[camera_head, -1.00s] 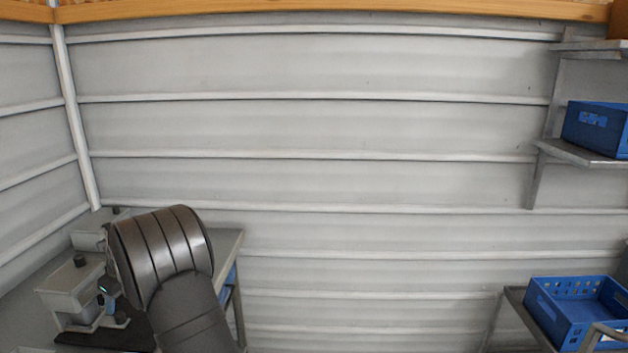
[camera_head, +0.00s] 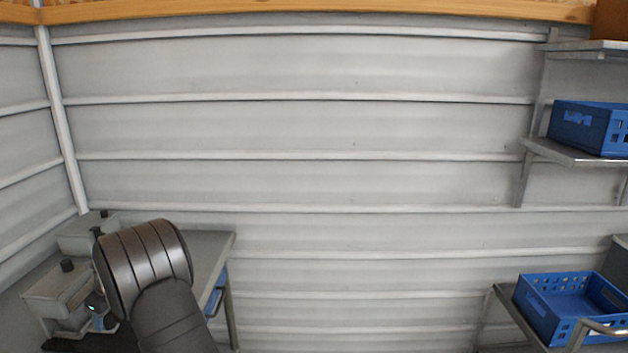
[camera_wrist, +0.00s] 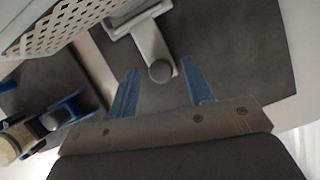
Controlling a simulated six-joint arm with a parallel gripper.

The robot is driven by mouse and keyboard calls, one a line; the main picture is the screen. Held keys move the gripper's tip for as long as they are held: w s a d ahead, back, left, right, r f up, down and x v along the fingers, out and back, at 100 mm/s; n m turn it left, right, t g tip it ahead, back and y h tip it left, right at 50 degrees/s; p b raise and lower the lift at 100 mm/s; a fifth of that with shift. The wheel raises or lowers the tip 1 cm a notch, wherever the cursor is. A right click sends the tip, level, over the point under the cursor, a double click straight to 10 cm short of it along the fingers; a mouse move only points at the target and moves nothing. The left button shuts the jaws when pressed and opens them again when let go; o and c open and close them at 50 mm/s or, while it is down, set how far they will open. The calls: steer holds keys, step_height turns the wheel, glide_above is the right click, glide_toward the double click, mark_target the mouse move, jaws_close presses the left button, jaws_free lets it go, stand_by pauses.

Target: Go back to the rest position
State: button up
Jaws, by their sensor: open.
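My gripper (camera_wrist: 160,85) shows in the wrist view with its two blue fingers spread apart and nothing between them. Beyond the fingers is a pale lever-like part with a round grey knob (camera_wrist: 161,71), over a dark mat (camera_wrist: 235,50). I cannot tell how far below the fingers it is. In the head view my dark arm hides the gripper, above the left workbench (camera_head: 206,252).
Grey hopper-like boxes (camera_head: 58,292) stand on the bench at left. A white perforated part (camera_wrist: 75,22) is at the wrist view's upper left. Blue crates sit on the right shelf (camera_head: 588,128) and the lower right cart (camera_head: 545,318). The middle is clear wall.

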steer(key=v, duration=1.7)
steer(key=x, duration=1.7)
steer(key=shift+f, duration=0.1)
steer(key=d, duration=0.5)
steer(key=v, duration=1.7)
steer(key=s+a+f+n+t+h, duration=0.1)
steer(key=s+a+n+t+h, duration=0.1)
steer(key=n, duration=1.2)
steer(key=s+a+h, duration=0.1)
steer(key=s+a, duration=0.1)
steer(key=a, duration=0.1)
steer(key=shift+n, duration=0.4)
